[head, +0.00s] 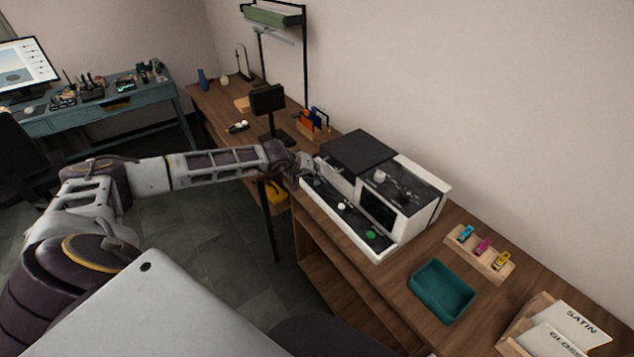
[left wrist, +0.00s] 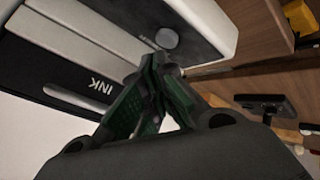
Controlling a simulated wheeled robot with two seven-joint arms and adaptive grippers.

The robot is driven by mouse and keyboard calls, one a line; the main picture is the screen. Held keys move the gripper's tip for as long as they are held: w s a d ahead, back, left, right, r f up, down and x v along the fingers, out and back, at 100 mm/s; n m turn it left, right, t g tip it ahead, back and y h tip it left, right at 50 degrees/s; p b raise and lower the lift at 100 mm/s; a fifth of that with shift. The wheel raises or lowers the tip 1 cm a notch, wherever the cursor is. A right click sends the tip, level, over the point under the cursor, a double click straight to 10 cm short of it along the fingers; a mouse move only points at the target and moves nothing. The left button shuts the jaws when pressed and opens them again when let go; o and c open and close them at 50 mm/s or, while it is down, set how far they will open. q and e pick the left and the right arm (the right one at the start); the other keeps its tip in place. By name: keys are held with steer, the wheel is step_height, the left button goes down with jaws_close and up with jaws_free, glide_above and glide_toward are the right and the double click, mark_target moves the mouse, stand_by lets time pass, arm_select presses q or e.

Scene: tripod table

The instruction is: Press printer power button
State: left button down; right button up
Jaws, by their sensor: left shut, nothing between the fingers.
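The printer (head: 384,250) is a white and black machine on the wooden counter. Its front ledge carries a pale round button (head: 341,206) and a green round button (head: 371,234). My left gripper (head: 308,172) is at the printer's far left end, shut and empty. Which button is for power cannot be read. My right gripper is out of view.
A dark screen on a stand (head: 268,99) and an organiser (head: 314,127) stand beyond my gripper. Paper packs (head: 565,330) are at the lower right.

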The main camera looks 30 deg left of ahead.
mark_target(315, 181)
arm_select(q)
steer(key=shift+r, duration=0.1)
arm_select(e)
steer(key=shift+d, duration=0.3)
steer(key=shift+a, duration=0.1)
